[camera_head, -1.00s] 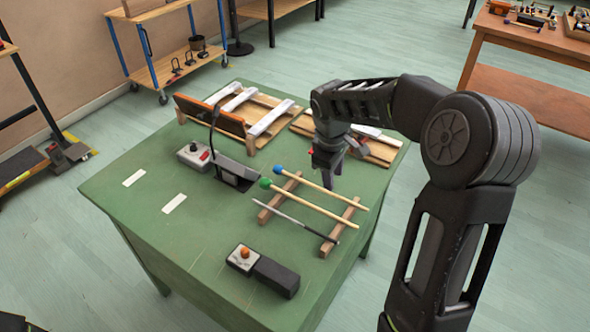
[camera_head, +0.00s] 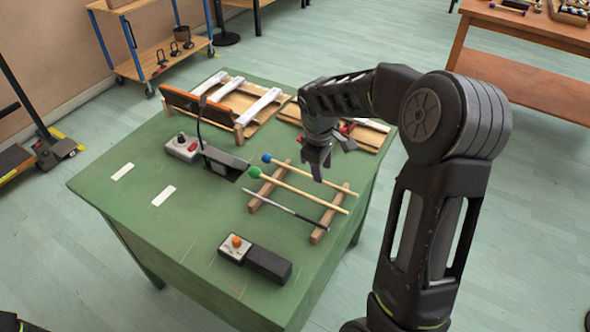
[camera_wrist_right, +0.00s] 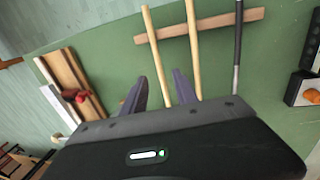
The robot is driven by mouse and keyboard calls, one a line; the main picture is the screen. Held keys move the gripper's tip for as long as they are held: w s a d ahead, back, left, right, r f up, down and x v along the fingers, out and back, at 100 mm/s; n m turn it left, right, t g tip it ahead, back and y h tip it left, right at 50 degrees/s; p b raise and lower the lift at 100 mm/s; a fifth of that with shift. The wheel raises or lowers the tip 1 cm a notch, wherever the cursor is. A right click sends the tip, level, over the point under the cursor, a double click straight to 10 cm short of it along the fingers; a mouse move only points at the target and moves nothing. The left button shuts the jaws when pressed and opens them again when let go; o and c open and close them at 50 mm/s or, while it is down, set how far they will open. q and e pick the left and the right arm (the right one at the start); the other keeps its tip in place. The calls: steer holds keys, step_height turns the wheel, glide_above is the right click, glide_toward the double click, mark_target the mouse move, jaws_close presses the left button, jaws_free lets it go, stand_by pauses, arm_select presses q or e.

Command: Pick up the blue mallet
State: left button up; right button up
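The blue mallet has a blue head (camera_head: 267,158) and a pale wooden handle, lying across two wooden rails on the green table (camera_head: 130,215). My right gripper (camera_head: 318,178) is open and points down over the middle of this handle. In the right wrist view the leftmost pale handle (camera_wrist_right: 155,55) runs between the open fingers, and its head is hidden. I cannot tell whether the fingers touch it. The green mallet (camera_head: 255,172) lies parallel beside it, with its handle (camera_wrist_right: 193,40) just right of the fingers. My left gripper is not in view.
A thin dark rod (camera_head: 285,210) lies on the rails (camera_head: 328,225) beside the green mallet. A box with an orange button (camera_head: 236,241) sits in front. The table's left side is mostly clear.

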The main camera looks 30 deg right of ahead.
mark_target(309, 176)
steer(key=f, duration=0.3)
steer(key=d+f, duration=0.1)
steer(key=f, duration=0.1)
steer(key=shift+w+p, duration=0.3)
steer(key=shift+p, duration=0.05)
jaws_close()
stand_by(0.3)
stand_by(1.1)
